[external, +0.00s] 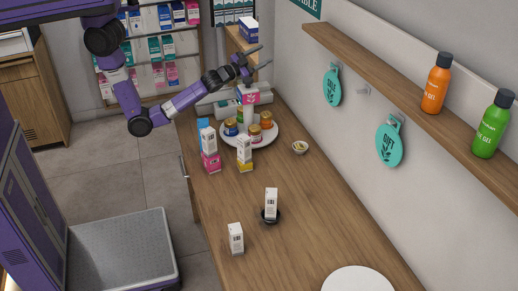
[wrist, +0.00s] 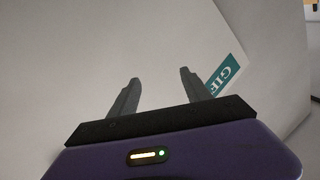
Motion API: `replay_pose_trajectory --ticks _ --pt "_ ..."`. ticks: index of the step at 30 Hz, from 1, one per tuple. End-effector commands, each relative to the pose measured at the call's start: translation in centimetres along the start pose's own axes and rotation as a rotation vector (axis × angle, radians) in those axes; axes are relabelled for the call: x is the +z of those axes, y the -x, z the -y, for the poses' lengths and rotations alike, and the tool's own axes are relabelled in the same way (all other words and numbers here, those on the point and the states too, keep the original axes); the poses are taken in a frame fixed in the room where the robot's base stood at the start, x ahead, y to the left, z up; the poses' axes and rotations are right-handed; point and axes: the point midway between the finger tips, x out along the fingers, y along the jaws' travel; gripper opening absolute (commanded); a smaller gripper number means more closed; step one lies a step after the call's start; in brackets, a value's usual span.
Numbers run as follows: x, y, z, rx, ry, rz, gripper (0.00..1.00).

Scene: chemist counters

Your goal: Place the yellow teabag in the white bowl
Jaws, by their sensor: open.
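I cannot make out a yellow teabag elsewhere. My gripper (external: 265,55) is open and empty, raised above the far end of the counter and pointing right towards the wall. In the wrist view my gripper (wrist: 160,76) has its fingers apart with only pale wall and part of a teal sign beyond them.
A white round tray (external: 265,143) holds several jars. A white plate (external: 358,280) lies at the front. A wall shelf (external: 400,75) holds bottles.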

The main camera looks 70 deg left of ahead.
Motion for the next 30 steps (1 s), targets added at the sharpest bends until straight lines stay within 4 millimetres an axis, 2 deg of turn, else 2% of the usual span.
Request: replay_pose_trajectory --ticks 1,6,11,15,22,30 --pt "1.7 1.9 -0.3 0.033 -0.011 0.003 0.57" --pt "5.7 8.2 -1.3 0.140 -0.001 0.006 0.57" --pt "8.6 14.7 -1.8 0.237 0.036 0.030 0.57" --pt "10.3 20.7 -1.8 0.312 0.091 0.065 0.57" --pt "11.3 30.5 -0.8 0.401 0.223 0.153 0.57" --pt "9.5 40.5 1.5 0.429 0.429 0.293 0.57"
